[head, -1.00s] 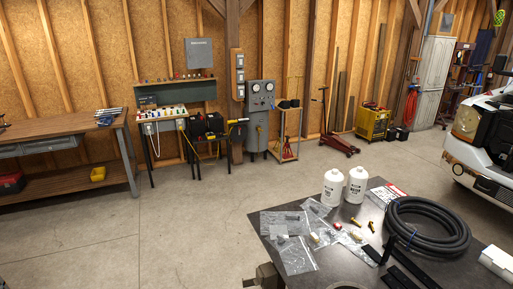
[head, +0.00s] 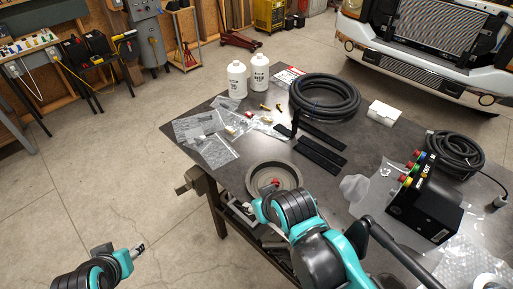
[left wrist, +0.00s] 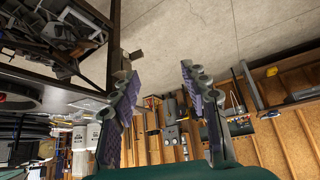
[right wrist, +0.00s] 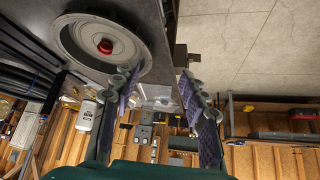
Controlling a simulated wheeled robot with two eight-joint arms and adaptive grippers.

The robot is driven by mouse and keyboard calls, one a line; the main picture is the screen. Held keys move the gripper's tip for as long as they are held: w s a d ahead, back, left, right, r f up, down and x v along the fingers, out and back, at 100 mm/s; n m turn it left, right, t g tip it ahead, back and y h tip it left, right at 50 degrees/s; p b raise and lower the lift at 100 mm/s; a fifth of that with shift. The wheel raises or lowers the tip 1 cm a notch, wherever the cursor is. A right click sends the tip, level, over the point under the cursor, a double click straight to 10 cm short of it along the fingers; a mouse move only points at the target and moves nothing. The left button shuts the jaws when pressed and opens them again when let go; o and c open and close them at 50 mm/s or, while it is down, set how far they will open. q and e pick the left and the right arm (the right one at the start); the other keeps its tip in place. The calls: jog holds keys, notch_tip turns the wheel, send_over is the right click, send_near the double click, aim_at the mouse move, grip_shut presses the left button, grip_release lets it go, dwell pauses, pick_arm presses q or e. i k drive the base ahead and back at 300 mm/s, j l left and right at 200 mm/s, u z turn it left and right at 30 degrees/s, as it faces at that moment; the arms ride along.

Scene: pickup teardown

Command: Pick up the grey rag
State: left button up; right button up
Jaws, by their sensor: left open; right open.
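A small crumpled pale grey piece (head: 354,187) lies on the dark workbench, right of the round metal dish; it may be the grey rag, but I cannot tell cloth from plastic. My right gripper (right wrist: 157,82) is open and empty in its wrist view. In the head view the right arm reaches over the bench's front edge by the dish, left of the pale piece and apart from it. My left gripper (left wrist: 160,65) is open and empty. In the head view the left gripper (head: 138,249) hangs over the floor, left of the bench.
The bench (head: 345,135) carries a round dish (head: 254,181) with a red piece, black strips (head: 318,156), a coiled hose (head: 325,92), white bottles (head: 237,80), plastic bags (head: 214,148), a white box (head: 384,112) and a black box with coloured fittings (head: 425,205). A vice (head: 196,181) juts from its left edge.

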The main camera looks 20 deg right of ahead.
aim_at(355, 188)
jog(key=z, duration=1.95)
